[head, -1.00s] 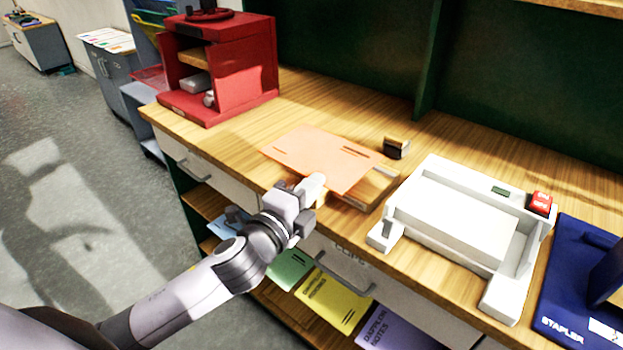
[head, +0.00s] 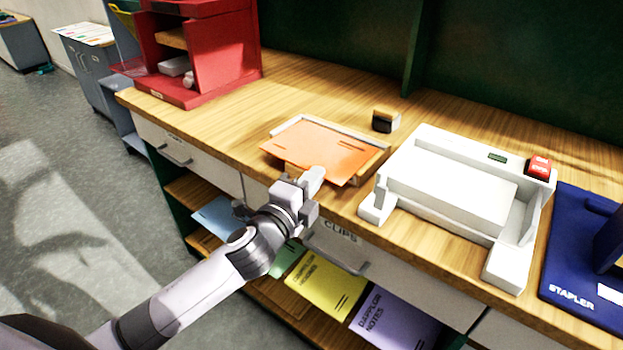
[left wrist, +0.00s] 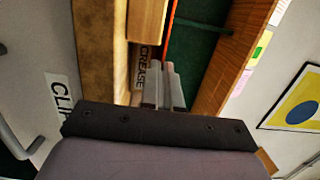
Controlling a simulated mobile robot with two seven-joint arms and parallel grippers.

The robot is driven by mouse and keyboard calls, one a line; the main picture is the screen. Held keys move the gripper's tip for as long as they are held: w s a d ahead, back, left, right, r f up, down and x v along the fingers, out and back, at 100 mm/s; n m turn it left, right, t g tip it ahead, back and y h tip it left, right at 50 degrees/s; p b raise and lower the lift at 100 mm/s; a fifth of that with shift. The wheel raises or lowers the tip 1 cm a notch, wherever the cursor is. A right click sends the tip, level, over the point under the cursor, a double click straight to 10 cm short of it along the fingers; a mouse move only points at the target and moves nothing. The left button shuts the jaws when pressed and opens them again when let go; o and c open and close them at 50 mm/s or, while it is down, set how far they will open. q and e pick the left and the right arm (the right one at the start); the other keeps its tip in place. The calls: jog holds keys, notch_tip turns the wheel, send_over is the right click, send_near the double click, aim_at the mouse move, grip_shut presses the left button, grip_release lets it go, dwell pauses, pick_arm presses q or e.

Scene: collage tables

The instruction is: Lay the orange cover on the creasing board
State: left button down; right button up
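The orange cover (head: 322,150) is a flat sheet with dark printed lines. In the head view it overlaps the creasing board (head: 372,161), a wooden board with a pale raised rim along its back. The cover's near-left part sticks out past the board. My left gripper (head: 314,178) is at the cover's front edge, fingers shut on it. In the left wrist view the cover (left wrist: 171,35) shows edge-on as a thin orange line, close to the board's CREASE label (left wrist: 141,72) and the fingers (left wrist: 164,87). A narrow gap seems to separate cover and board. My right gripper is out of view.
A white machine (head: 455,195) with a red switch stands right of the board, and a blue stapler base (head: 585,255) beyond it. A small dark block (head: 386,120) sits behind. A red cabinet (head: 205,50) stands at the left. Coloured folders lie on shelves below the tabletop.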

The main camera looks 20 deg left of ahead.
pick_arm(q)
jog(key=c, duration=1.3)
grip_release()
jog(key=shift+s, duration=0.15)
jog(key=v, duration=0.7)
jog(key=shift+b, duration=0.3)
jog(key=s+a+f+n+g+p, duration=0.1)
jog(key=s+f+n+g, duration=0.2)
jog(key=s+f+n, duration=0.6)
jog(key=s+a+f+n+g+y+p, duration=0.1)
jog(key=s+f+n+g, duration=0.3)
jog(key=s+f+n, duration=0.5)
notch_tip(320, 180, down, 5)
jog(key=shift+s+a+r+y+p, duration=0.15)
jog(key=shift+s+a+y+p, duration=0.2)
jog(key=shift+a, duration=0.4)
